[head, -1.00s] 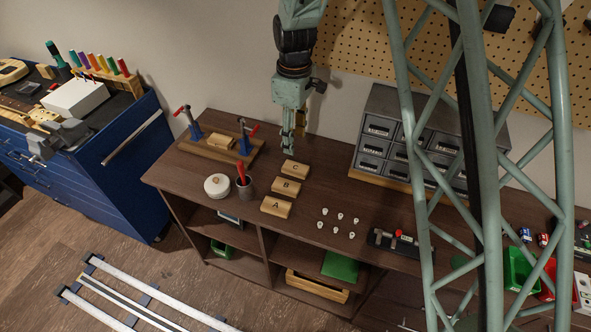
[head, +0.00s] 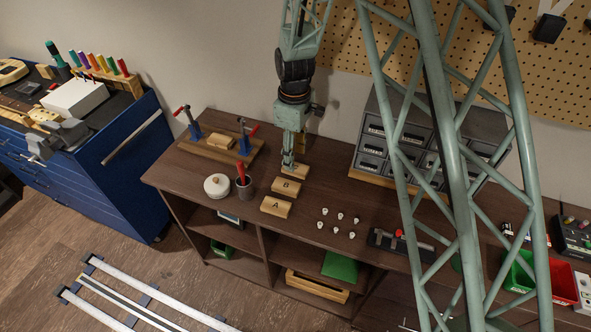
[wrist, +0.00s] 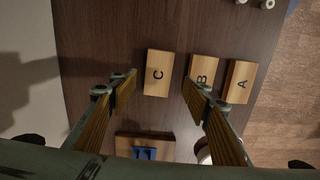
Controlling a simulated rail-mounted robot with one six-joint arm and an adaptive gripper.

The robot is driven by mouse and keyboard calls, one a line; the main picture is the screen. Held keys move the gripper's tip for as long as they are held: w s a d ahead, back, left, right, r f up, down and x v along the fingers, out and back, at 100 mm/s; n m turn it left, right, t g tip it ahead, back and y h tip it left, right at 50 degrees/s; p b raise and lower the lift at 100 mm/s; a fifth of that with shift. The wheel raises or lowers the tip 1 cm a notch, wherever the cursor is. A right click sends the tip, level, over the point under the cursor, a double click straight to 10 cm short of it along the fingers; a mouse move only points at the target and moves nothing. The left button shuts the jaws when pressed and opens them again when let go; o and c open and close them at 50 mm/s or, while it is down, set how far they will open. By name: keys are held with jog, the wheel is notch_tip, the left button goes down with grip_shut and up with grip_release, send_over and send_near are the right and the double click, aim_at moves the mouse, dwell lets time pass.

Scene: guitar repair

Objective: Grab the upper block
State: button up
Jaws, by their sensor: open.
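Three wooden blocks lie in a row on the brown bench top (head: 330,190). The upper block, marked C (head: 301,172), is farthest back; block B (head: 285,187) is in the middle and block A (head: 276,207) is nearest the front edge. My gripper (head: 288,165) points down at block C and partly hides it, letter included. In the wrist view, my gripper (wrist: 159,82) is open, with one finger to each side of block C (wrist: 158,73). The right fingertip is near the gap between C and B (wrist: 204,72). I cannot tell whether the fingers touch C.
A wooden fixture with clamps (head: 222,146), a round white container (head: 217,186) and a cup with a red tool (head: 244,186) stand left of the blocks. Small white knobs (head: 339,216) lie to the right. A grey drawer cabinet (head: 410,140) stands behind right.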

jog(key=shift+f, duration=0.1)
jog(key=shift+w+d+f, duration=0.1)
jog(key=shift+w+f, duration=0.05)
jog(key=shift+f, duration=2.35)
jog(key=shift+c, duration=0.5)
jog(key=c, duration=0.8)
